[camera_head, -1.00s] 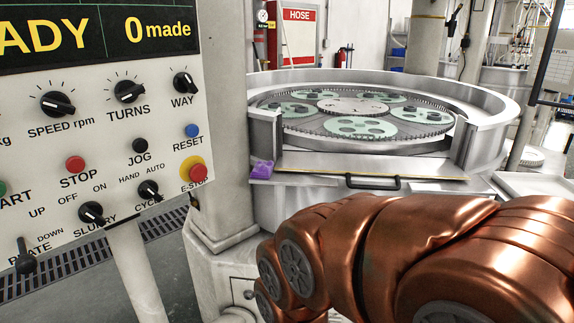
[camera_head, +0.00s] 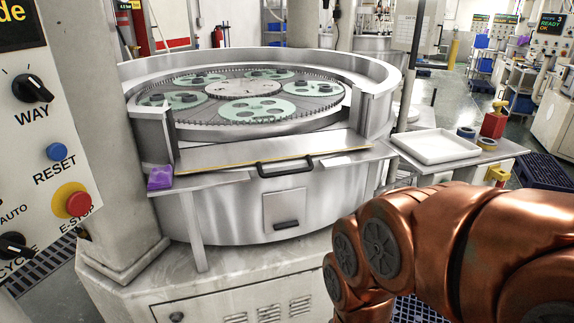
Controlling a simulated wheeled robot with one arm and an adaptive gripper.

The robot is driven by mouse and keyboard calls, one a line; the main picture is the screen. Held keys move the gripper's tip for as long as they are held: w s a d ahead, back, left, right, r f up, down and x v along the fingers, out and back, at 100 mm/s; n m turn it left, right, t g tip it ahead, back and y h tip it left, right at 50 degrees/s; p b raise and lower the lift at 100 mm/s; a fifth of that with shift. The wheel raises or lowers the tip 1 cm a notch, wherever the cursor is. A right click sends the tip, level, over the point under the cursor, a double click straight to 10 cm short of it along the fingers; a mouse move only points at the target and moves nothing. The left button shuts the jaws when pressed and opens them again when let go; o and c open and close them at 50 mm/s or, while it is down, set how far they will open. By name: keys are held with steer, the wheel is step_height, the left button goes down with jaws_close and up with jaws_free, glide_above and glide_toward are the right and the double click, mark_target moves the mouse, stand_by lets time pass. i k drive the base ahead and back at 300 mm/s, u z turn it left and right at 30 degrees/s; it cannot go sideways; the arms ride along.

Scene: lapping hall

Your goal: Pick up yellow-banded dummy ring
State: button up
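I cannot make out the yellow-banded dummy ring for certain. Two small round pieces, a nearer one (camera_head: 487,143) and a farther one (camera_head: 466,132), look dark bluish with tan tops and sit on the side shelf (camera_head: 508,150) at the right; they are too small to tell whether either has a yellow band. Several dark round pieces sit in the green carriers (camera_head: 264,109) on the lapping machine's plate. My copper arm fills the lower right, and my gripper is out of view.
A white tray (camera_head: 440,148) lies on the side shelf, beside a red container with a yellow top (camera_head: 493,122). A purple cloth-like item (camera_head: 160,177) lies on the left ledge. The machine's rim (camera_head: 385,85) and front handle (camera_head: 285,168) stick out. The control panel (camera_head: 45,150) stands close at left.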

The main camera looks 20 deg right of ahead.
mark_target(489, 145)
steer(key=z, duration=2.95)
steer(key=i, duration=1.1)
steer(key=u, duration=2.25)
steer(key=i, duration=0.2)
steer(key=u, duration=0.25)
